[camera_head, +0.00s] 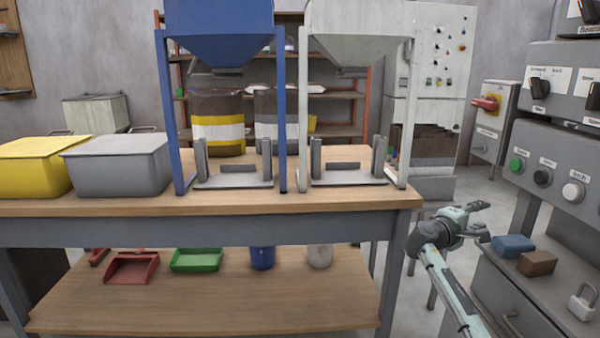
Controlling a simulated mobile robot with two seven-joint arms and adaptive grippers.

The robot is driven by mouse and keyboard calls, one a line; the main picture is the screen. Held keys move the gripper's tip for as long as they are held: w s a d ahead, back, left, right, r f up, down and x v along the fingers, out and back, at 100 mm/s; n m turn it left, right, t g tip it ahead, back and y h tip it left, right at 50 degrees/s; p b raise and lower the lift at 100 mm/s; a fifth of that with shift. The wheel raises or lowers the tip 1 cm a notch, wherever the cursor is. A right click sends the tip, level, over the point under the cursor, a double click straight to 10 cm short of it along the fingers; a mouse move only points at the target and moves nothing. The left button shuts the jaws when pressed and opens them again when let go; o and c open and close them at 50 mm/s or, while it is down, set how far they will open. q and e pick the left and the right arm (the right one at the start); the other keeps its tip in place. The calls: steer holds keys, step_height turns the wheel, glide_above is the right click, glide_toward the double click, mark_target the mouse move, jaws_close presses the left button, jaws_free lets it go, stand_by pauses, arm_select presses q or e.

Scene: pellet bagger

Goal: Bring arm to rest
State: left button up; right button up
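My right arm (447,285) comes in from the bottom right and reaches up and away. My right gripper (486,221) is at its far end, right of the workbench and in front of the grey control cabinet. Its two fingers are spread apart, and I see nothing between them. It appears clear of the bench corner and of the blocks on the cabinet top. My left arm and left gripper are not in view.
The workbench (330,205) carries a blue hopper (218,30), a white hopper (355,30), a yellow bin (35,170) and a grey bin (118,165). A blue block (513,245), a brown block (537,263) and a padlock (582,302) lie on the right cabinet.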

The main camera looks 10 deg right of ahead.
steer(key=w+a+f+m+t+y, duration=0.2)
steer(key=w+a+f+t+y, duration=0.1)
steer(key=w+a+f+y, duration=0.4)
steer(key=w+a+f+m+t+y, duration=0.25)
steer(key=a+f+y, duration=0.2)
steer(key=a, duration=0.35)
steer(key=s+a+f+n+g+y, duration=0.1)
steer(key=s+a+f+g, duration=0.15)
steer(key=s+f, duration=0.9)
steer(key=s+a+f+n+g+y, duration=0.15)
steer(key=s+a+f, duration=0.25)
steer(key=s+f, duration=0.75)
steer(key=s+a+f+g, duration=0.2)
steer(key=s+f, duration=0.6)
steer(key=s, duration=0.5)
steer(key=s+a+f+m+g, duration=0.1)
steer(key=s+a+f+g, duration=0.2)
steer(key=s+f, duration=0.6)
steer(key=s+a, duration=0.1)
steer(key=s, duration=0.3)
steer(key=shift+f+y, duration=0.3)
